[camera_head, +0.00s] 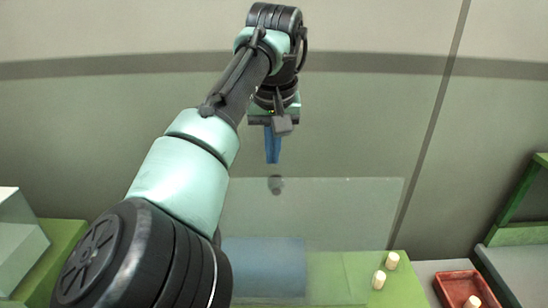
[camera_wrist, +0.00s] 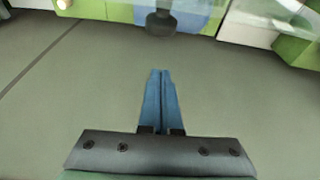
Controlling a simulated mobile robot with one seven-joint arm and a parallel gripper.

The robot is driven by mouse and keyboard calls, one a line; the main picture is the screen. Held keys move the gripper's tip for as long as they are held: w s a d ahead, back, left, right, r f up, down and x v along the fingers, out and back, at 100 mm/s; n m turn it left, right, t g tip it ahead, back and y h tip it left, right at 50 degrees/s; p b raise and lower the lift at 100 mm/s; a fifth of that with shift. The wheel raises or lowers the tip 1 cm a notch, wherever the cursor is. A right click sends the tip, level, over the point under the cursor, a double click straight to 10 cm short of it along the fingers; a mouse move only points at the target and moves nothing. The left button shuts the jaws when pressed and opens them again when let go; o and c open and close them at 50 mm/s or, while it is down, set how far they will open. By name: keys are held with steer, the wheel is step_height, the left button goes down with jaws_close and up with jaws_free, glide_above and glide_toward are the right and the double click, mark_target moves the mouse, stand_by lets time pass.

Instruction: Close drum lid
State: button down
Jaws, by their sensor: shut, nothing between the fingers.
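The lid (camera_head: 340,205) looks like a large see-through panel, raised and facing me in the head view. A dark round knob (camera_head: 276,184) is near its top edge, and the knob also shows in the wrist view (camera_wrist: 160,24). In the wrist view the closed fingertips (camera_wrist: 160,72) are apart from the knob.
A red tray (camera_head: 447,292) holds another stopper (camera_head: 473,302). Green-edged structures stand at far left and right. A plain wall lies behind.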

steer(key=shift+s+d+f+p, duration=0.1)
steer(key=shift+s+f+p, duration=0.15)
steer(key=shift+s, duration=0.65)
steer(key=shift+s+f+p, duration=0.15)
steer(key=shift+s+f, duration=0.05)
steer(key=shift+s, duration=0.7)
steer(key=shift+f, duration=0.1)
